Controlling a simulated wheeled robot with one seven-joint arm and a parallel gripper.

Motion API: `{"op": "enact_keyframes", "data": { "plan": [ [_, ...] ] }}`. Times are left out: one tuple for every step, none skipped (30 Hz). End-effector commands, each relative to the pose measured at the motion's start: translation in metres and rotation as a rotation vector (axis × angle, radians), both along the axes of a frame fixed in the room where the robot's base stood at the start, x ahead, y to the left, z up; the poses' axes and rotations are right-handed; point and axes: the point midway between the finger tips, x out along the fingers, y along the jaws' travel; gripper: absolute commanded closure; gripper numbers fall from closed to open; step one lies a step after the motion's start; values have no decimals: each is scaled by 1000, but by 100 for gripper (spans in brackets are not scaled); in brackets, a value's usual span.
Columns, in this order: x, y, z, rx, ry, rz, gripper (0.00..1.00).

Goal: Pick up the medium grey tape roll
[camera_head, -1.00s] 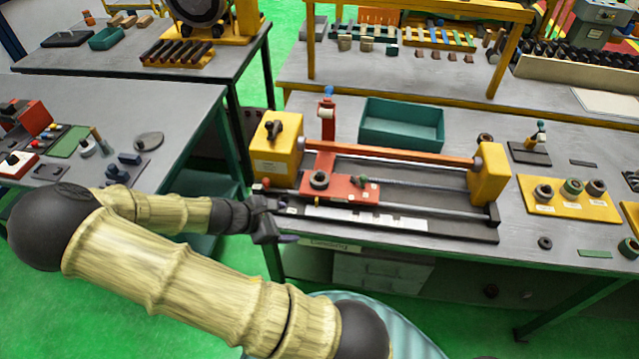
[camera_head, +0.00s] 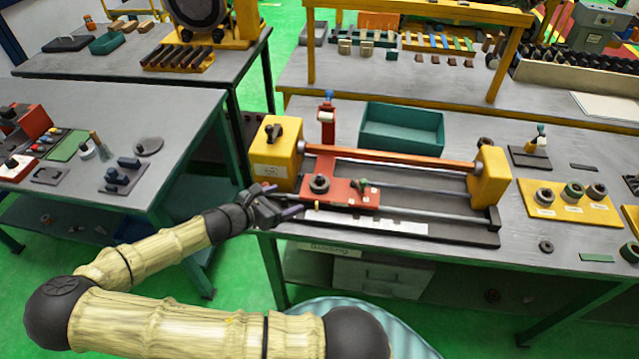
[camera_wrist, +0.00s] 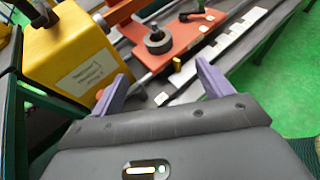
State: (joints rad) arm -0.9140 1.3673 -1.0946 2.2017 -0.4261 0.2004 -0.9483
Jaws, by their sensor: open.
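My gripper (camera_head: 284,199) is open and empty at the front left of the winding machine, near its red carriage. In the wrist view its two purple fingers (camera_wrist: 162,76) stand apart with nothing between them. Three rolls stand on a labelled yellow board (camera_head: 532,211) at the right: a grey one (camera_head: 545,197) at left, a green one (camera_head: 574,192) in the middle and a grey-brown one (camera_head: 597,190) at right. The labels are too small to read, so I cannot tell which is the medium grey tape roll. My gripper is far left of them.
The winding machine with yellow end blocks (camera_head: 489,178) and a red carriage (camera_head: 340,192) lies between my gripper and the board. A dark ring (camera_head: 545,246) lies in front of the board. A green tray (camera_head: 402,127) stands behind the machine. Open floor separates the left table (camera_head: 170,110).

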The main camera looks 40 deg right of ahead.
Motion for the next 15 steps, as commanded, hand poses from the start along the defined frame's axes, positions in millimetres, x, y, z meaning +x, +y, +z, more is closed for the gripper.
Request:
{"op": "enact_keyframes", "data": {
  "plan": [
    [0,-10,-1,-3,2,-4,21],
    [1,-15,-3,-3,2,-4,21],
    [1,-21,-6,-3,3,-4,21],
    [2,-26,-7,-3,3,-4,21],
    [3,-30,-9,-3,3,-3,21],
    [4,-37,-12,-2,2,-3,21],
    [4,-42,-14,-2,2,-3,21],
    [4,-47,-16,-2,2,-3,21],
    [5,-53,-18,-2,3,-3,21],
    [6,-58,-21,-2,3,-3,21],
    [6,-63,-23,-1,3,-2,21],
    [7,-69,-25,-2,2,-3,21],
    [8,-73,-27,-2,2,-3,21],
    [8,-76,-29,-1,1,-3,21],
    [9,-80,-31,-1,1,-1,21]
  ]
}}
